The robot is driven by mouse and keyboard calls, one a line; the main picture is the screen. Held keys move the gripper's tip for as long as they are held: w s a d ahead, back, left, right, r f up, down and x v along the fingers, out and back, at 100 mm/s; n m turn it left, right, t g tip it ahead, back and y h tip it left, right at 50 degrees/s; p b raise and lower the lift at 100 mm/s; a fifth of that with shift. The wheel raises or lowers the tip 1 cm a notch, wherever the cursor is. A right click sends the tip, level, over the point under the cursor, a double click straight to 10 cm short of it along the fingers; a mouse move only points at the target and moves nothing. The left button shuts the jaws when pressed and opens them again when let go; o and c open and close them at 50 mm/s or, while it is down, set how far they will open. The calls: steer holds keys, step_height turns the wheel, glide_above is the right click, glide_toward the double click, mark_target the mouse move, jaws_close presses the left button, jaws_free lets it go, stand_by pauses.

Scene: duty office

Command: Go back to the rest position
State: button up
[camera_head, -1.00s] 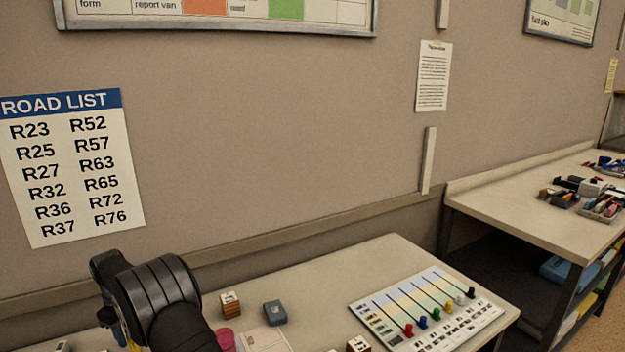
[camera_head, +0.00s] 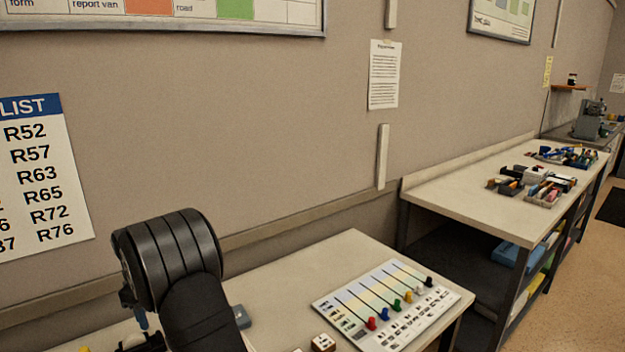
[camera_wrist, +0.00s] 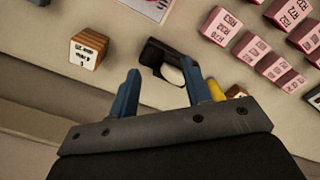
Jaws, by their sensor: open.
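My arm (camera_head: 170,260) stands at the lower left in the head view, above the near table, and hides most of the gripper. In the wrist view my gripper (camera_wrist: 160,90) is open, with its two blue fingers apart. A black object with a white rounded part (camera_wrist: 165,62) lies on the table beyond the fingertips, and nothing is held. A wooden block with a printed white face (camera_wrist: 88,48) sits left of the fingers. A yellow item (camera_wrist: 215,91) shows beside the right finger, partly hidden.
Several pink labelled blocks (camera_wrist: 222,27) lie at the upper right in the wrist view. A board with coloured sliders (camera_head: 388,306) lies on the near table (camera_head: 350,248). A second table (camera_head: 480,195) holds trays of small items. The wall runs close behind.

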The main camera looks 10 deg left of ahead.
steer(key=w+d+m, duration=0.1)
steer(key=w+d, duration=0.1)
steer(key=d, duration=1.4)
steer(key=w+d+m, duration=0.1)
steer(key=w+d, duration=0.2)
steer(key=d, duration=1.4)
steer(key=a+f, duration=0.4)
steer(key=a, duration=0.2)
steer(key=shift+a+f, duration=0.35)
